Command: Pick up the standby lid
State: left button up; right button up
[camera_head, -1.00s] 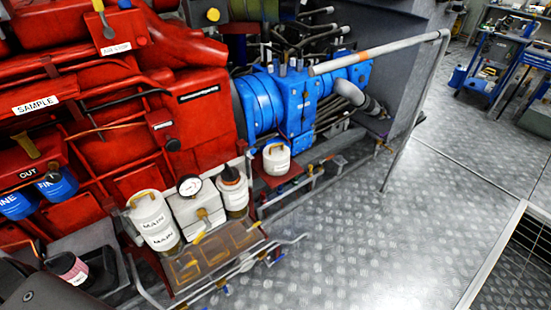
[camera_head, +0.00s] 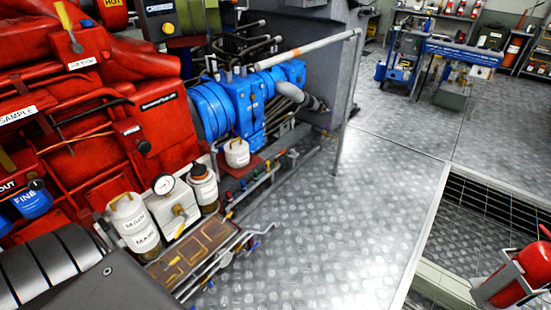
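No label reading standby can be made out, so I cannot tell which lid is the standby one. A white canister with a tan handle on top, marked MAIN (camera_head: 134,226), stands at the lower left. A smaller white canister with a handled top (camera_head: 237,153) sits on a red ledge by the blue pump unit. A white-and-clear bottle with a dark and orange cap (camera_head: 203,188) stands between them. Neither of my grippers shows; only dark parts of my own arm fill the lower left corner.
A red engine (camera_head: 100,110) fills the left and a blue pump unit (camera_head: 250,100) stands behind. A brown tray (camera_head: 190,255) with pipes juts out in front. A grey handrail (camera_head: 310,50) runs above. The metal floor (camera_head: 300,230) is clear; a fire extinguisher (camera_head: 505,285) stands lower right.

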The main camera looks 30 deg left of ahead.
aim_at(236, 150)
jog(key=z, duration=0.55)
jog(key=i, duration=1.55)
jog(key=u, duration=0.2)
